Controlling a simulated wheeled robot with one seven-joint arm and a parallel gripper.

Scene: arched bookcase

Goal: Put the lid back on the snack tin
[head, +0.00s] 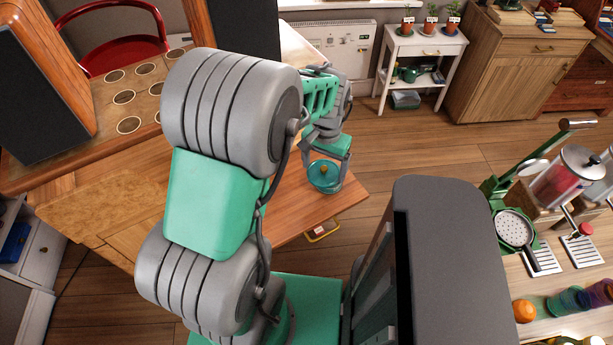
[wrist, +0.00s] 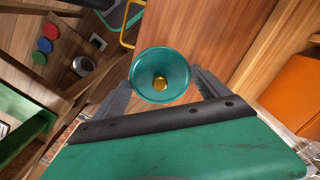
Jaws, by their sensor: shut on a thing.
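The teal round lid (head: 322,180) with a gold knob is at my gripper (head: 326,172), over the right end of the wooden table in the head view. The wrist view shows the same lid (wrist: 147,62) from its knob side, between the two grey fingers of my gripper (wrist: 160,85). My gripper is shut on the lid. I cannot tell from these views whether the lid touches anything below it. I cannot make out the snack tin apart from the lid; it may be hidden by the lid or my arm.
The wooden table (head: 285,215) has a yellow handle (head: 322,232) below its front edge. Dark-fronted wooden speakers (head: 40,95) stand on the left. A counter with a pan (head: 514,230) and dispensers is at right. Open floor (head: 400,150) lies beyond the table's right end.

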